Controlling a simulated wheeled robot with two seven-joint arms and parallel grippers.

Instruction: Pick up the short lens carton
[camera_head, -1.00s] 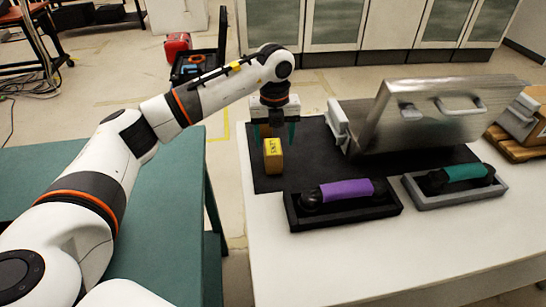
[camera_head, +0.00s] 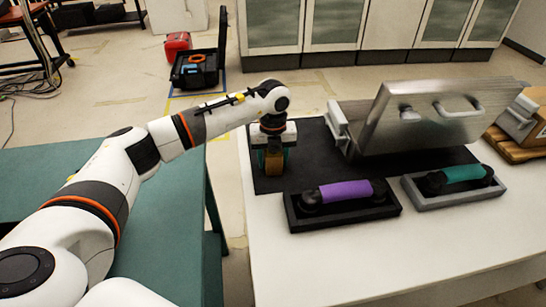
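The lens carton (camera_head: 274,165) is a small tan-yellow box standing on the black mat (camera_head: 313,165) near its left end. Its upper part and label are hidden behind my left gripper. My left gripper (camera_head: 272,160) points down right over the carton, with its dark green fingers on the carton's left and right sides. Whether the fingers touch it is too small to tell. The carton appears to stand on the mat. My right gripper is not in view.
A black tray with a purple-sleeved roller (camera_head: 346,190) and a grey tray with a teal-sleeved roller (camera_head: 464,173) stand to the right. A large metal case (camera_head: 425,115) stands behind them. The white table's front (camera_head: 375,260) is clear.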

